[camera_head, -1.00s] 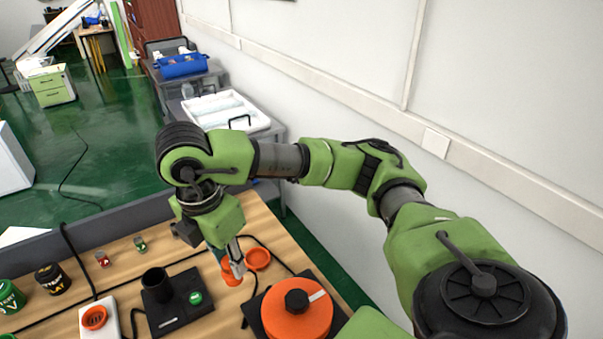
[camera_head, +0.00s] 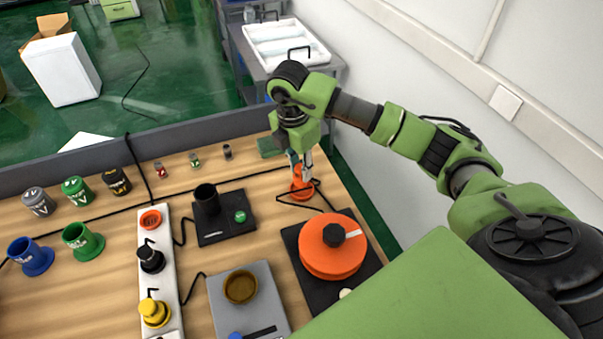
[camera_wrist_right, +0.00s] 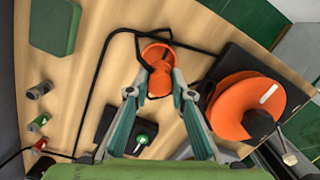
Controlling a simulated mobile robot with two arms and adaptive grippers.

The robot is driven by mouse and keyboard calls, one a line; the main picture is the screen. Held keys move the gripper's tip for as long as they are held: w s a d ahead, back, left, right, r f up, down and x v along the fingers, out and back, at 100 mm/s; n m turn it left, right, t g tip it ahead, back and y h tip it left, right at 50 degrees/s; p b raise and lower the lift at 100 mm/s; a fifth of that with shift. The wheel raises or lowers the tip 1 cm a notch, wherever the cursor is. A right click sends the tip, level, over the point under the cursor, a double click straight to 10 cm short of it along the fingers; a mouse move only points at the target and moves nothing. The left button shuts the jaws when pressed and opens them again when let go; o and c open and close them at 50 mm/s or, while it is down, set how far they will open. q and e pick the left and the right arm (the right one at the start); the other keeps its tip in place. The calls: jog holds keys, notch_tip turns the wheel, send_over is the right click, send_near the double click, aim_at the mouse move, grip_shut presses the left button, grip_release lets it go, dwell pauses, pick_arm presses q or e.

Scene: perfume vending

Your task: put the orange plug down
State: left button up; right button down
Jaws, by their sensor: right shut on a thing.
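The orange plug (camera_head: 302,188) is at the right end of the wooden table, at the tips of my right gripper (camera_head: 301,160). In the right wrist view the plug (camera_wrist_right: 158,55) sits between the two fingertips of that gripper (camera_wrist_right: 157,92), which is shut on it. A black cord runs by the plug. I cannot tell whether the plug touches the table. My left gripper is not in view.
An orange round-topped device (camera_head: 330,258) stands on a black base nearby. A black stand with a cup (camera_head: 207,204) and a grey device (camera_head: 250,300) stand left of it. Several coloured containers (camera_head: 84,240) are at far left. A grey partition (camera_head: 150,145) edges the table's back.

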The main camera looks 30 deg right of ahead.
jog(key=f, duration=0.1)
jog(key=f+p, duration=0.2)
jog(key=shift+w+d+f, duration=0.15)
jog(key=shift+d+f, duration=0.05)
jog(key=shift+d, duration=0.1)
jog(key=shift+f, duration=0.2)
jog(key=shift+f, duration=0.1)
jog(key=shift+f+b, duration=0.15)
jog(key=shift+b, duration=0.2)
jog(key=c, duration=1.8)
grip_release()
